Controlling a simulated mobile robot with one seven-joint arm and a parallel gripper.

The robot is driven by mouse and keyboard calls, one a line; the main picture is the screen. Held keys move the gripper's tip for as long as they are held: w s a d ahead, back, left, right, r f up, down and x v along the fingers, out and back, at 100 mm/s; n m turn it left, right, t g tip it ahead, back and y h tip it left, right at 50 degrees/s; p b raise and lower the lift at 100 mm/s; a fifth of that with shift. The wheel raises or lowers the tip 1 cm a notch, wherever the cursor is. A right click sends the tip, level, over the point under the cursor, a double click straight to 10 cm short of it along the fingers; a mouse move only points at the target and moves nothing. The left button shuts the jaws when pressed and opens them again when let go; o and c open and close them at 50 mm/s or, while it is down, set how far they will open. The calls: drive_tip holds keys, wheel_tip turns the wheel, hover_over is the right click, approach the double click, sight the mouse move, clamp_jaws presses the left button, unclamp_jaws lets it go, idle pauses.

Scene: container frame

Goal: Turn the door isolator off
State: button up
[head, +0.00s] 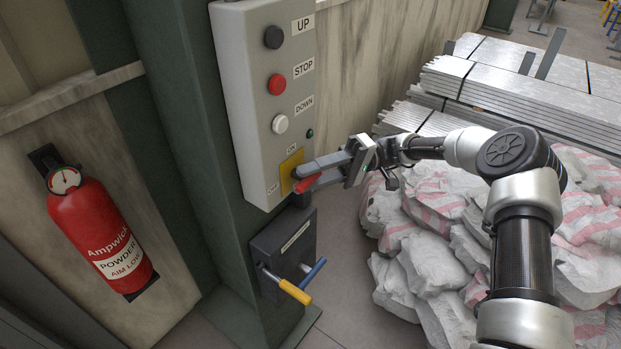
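The door isolator is a yellow plate (290,165) with a red handle (307,184), low on the front of the grey control box (243,95). The plate carries the labels ON at its top and OFF at its left. My gripper (301,180) reaches in from the right, with its dark fingers at the red handle. One finger lies over the upper side of the handle and hides part of it and of the plate. Whether the fingers are closed on the handle or only beside it cannot be made out.
Above the isolator are a black UP button (273,37), a red STOP button (276,84) and a white DOWN button (280,124). Below is a dark box (283,250) with yellow and blue handles. A fire extinguisher (100,235) hangs left; sacks (430,262) lie right.

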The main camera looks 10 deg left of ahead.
drive_tip(key=shift+f, duration=0.15)
drive_tip(key=shift+w+d+f, duration=0.1)
drive_tip(key=shift+d, duration=0.05)
drive_tip(key=b+v, duration=0.1)
drive_tip(key=v, duration=0.6)
idle(0.4)
